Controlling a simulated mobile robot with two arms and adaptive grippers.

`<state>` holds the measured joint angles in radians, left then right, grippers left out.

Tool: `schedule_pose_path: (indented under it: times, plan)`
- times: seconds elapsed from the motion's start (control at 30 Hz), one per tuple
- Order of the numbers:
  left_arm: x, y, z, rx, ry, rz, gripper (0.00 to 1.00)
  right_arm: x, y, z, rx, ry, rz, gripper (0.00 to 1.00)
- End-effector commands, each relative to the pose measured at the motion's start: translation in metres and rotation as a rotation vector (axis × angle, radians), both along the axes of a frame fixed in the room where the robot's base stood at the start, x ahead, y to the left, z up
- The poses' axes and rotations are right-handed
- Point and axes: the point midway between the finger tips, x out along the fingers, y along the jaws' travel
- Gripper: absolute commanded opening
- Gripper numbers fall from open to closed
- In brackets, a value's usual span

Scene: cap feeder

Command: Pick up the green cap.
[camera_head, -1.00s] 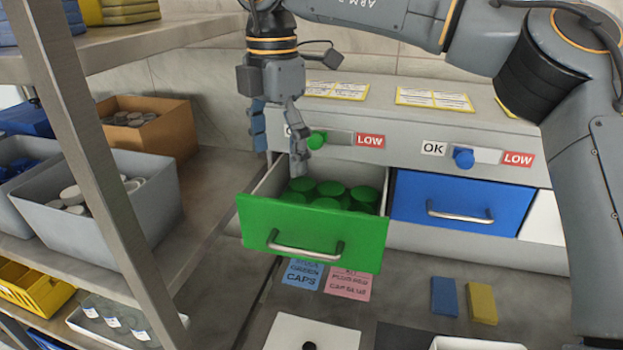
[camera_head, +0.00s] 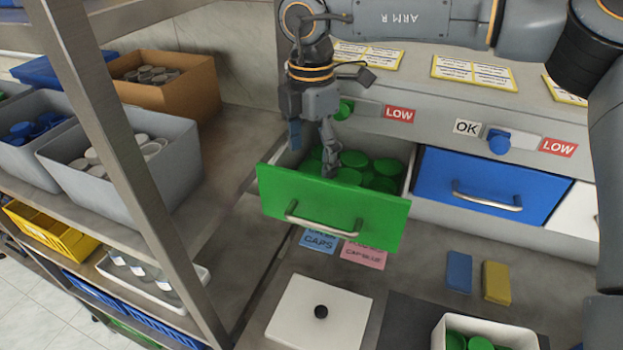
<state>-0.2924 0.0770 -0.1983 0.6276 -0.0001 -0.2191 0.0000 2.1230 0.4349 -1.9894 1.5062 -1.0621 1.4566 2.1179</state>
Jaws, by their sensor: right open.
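Several green caps (camera_head: 385,167) lie in an open drawer with a green front (camera_head: 282,198). My right gripper (camera_head: 312,162) points down over the left part of this drawer, with its fingers apart. One finger reaches in among the caps; the other is nearer the drawer's left side. No cap is visibly held between them, and the fingers hide some of the caps behind. I cannot tell whether the fingertips touch a cap. My left gripper is not in view.
A closed blue drawer (camera_head: 436,182) is to the right. A white container with green caps (camera_head: 479,346) is at the bottom right. A white lid with a black knob (camera_head: 348,315) lies on the counter. A shelf post (camera_head: 140,180) and grey bin (camera_head: 185,184) stand left.

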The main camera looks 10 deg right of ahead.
Motion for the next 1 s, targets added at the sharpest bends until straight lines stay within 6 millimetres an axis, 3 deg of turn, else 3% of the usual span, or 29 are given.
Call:
schedule_pose_path:
  times: [0.2, 0.4, 0.6, 0.67, 0.8, 1.0]
  plan:
    - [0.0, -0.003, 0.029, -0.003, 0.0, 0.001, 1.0, -0.002, -0.002, -0.022, -0.002, 0.005, 0.001, 0.82]
    - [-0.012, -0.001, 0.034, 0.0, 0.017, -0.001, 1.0, -0.001, -0.002, -0.045, 0.0, 0.001, 0.0, 0.82]
    - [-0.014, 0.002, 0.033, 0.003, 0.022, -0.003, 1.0, -0.001, -0.001, -0.047, 0.0, 0.001, 0.0, 0.82]
    - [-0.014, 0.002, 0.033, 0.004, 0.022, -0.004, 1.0, -0.001, -0.001, -0.047, 0.0, 0.001, 0.0, 0.74]
    - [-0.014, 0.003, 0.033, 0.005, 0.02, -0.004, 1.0, -0.001, -0.001, -0.047, 0.0, 0.001, 0.0, 0.45]
    - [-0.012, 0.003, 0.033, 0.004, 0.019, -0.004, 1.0, -0.001, -0.001, -0.047, 0.0, 0.001, 0.0, 0.43]
